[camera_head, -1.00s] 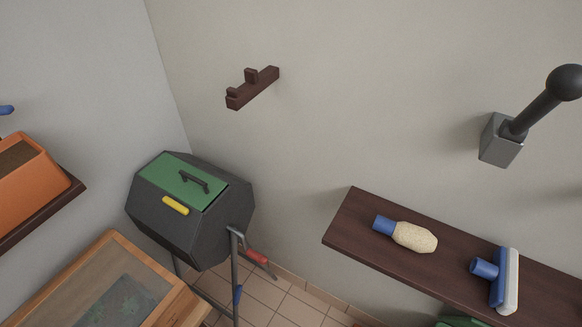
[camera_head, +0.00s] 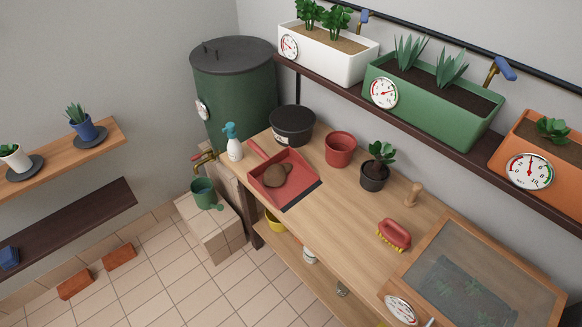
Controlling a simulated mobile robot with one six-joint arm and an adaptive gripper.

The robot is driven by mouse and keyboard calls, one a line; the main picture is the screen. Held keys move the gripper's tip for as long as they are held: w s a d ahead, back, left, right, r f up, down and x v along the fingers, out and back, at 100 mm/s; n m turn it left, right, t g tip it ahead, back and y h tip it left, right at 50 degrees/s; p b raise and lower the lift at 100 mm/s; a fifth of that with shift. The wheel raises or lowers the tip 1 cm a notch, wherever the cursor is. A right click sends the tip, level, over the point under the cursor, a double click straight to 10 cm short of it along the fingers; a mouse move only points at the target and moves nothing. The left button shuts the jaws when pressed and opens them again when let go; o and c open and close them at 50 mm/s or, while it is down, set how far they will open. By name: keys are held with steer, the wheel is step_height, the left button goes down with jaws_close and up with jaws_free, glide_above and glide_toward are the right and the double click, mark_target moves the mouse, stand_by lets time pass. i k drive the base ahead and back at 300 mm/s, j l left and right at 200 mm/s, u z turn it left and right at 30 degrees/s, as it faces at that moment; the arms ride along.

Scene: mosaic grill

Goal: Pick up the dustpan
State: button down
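The red dustpan (camera_head: 298,188) lies on the left end of the wooden workbench (camera_head: 357,222). A brown lump (camera_head: 277,176) rests in its pan. Its red handle (camera_head: 257,150) points to the back left, and its dark front lip faces right. My gripper is not in view.
Near the dustpan stand a spray bottle (camera_head: 233,146), a black pot (camera_head: 292,125) and a red pot (camera_head: 340,150). A plant pot (camera_head: 373,178), a red brush (camera_head: 394,235) and a framed screen (camera_head: 477,275) are farther right. Tiled floor (camera_head: 180,285) is open in front.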

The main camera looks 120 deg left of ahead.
mark_target(285, 179)
steer(key=u, duration=3.9)
steer(key=z, duration=0.7)
steer(key=j+z, duration=0.1)
steer(key=z, duration=1.3)
steer(key=j+z, duration=0.1)
steer(key=z, duration=1.95)
steer(key=k+z, duration=0.1)
steer(key=z, duration=1.3)
steer(key=l+u, duration=0.5)
steer(key=l, duration=0.25)
steer(key=l+u, duration=0.45)
steer(key=l, duration=0.35)
steer(key=k, duration=0.05)
